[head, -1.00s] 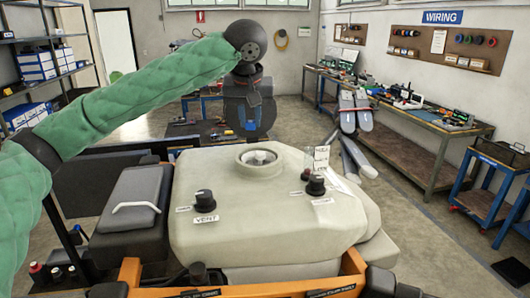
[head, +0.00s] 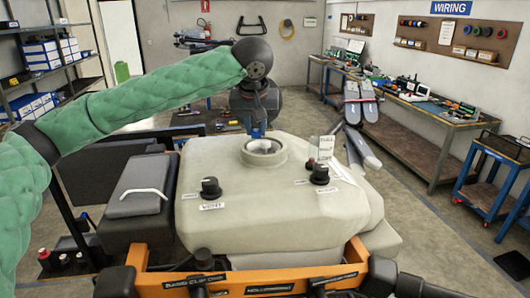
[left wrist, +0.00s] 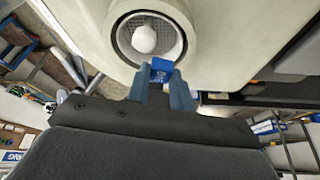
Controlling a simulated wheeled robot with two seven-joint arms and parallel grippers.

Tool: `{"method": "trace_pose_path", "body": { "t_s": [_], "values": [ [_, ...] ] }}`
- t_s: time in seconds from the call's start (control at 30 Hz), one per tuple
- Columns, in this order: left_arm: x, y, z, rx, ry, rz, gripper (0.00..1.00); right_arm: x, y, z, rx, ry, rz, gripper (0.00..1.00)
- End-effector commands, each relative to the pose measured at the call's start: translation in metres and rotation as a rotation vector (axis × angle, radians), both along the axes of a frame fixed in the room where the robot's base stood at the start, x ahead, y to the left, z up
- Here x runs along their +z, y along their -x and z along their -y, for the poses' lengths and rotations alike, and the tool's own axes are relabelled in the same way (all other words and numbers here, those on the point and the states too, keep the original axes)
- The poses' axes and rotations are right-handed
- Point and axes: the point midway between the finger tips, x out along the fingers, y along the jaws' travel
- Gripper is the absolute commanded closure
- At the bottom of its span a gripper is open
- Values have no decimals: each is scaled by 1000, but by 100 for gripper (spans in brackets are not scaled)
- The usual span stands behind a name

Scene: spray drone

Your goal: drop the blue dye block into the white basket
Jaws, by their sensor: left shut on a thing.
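My left gripper (head: 257,131) points down just behind the round opening on top of the pale tank (head: 270,205). In the left wrist view its fingers (left wrist: 160,84) are shut on a small blue dye block (left wrist: 161,66). The block is at the near rim of the opening in that view; the exact height above it is hard to tell. The white basket (left wrist: 177,44) is a mesh-walled cup set inside the opening, with a rounded white thing (left wrist: 144,39) in it. The basket also shows in the head view (head: 262,147). My right gripper is not in view.
Black knobs (head: 211,188) and a small white card (head: 326,146) stand on the tank top. A dark box with a white handle (head: 140,190) is to the left, an orange frame (head: 245,278) in front. Workbenches line the right wall.

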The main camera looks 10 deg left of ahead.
Motion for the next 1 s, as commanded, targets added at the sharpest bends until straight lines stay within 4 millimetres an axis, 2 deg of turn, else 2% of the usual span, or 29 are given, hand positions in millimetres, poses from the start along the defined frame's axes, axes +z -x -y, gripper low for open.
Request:
{"method": "trace_pose_path", "body": {
  "t_s": [0.17,0.2,0.3,0.67,0.83,1.0],
  "values": [
    [0,0,0,0,0,0,99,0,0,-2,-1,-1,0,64],
    [0,0,0,0,0,0,72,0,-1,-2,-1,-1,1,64],
    [0,0,0,0,0,0,52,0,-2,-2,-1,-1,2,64],
    [2,1,0,0,0,1,52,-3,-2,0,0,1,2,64],
    [18,8,2,0,1,3,52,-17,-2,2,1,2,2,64],
    [43,19,3,0,2,3,52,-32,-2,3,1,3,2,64]
  ]
}}
